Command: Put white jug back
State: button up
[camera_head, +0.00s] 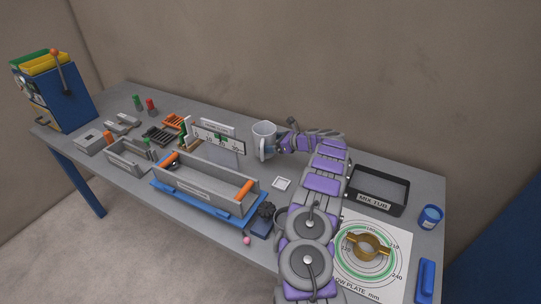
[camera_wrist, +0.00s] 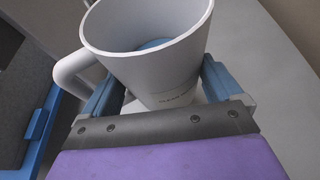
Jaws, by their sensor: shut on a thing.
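The white jug (camera_head: 263,139) is upright at the back of the bench in the head view, with its handle towards the front left. In the wrist view the white jug (camera_wrist: 155,50) fills the upper middle, its open rim facing up and its handle at the left. Something blue shows inside it. My gripper (camera_wrist: 160,92) is shut on the jug, one blue finger on each side of its body. In the head view my gripper (camera_head: 284,143) reaches the jug from the right. I cannot tell whether the jug's base touches the bench.
A grey trough with orange handles (camera_head: 205,186) sits on a blue base left of my arm. A black tray marked MIX TUB (camera_head: 379,205) and a blue container (camera_head: 430,217) are at the right.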

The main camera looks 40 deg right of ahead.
jog(key=shift+a+f, duration=0.35)
jog(key=shift+f, duration=0.4)
jog(key=shift+a+f+b, duration=0.2)
jog(key=shift+f+b, duration=0.25)
jog(key=shift+f, duration=1)
jog(key=shift+d, duration=0.3)
jog(key=o, duration=1.1)
jog(key=shift+f, duration=0.1)
jog(key=shift+c, duration=0.2)
jog(key=shift+s+r, duration=0.35)
jog(key=shift+s, duration=0.15)
jog(key=p+v, duration=0.2)
jog(key=v, duration=0.9)
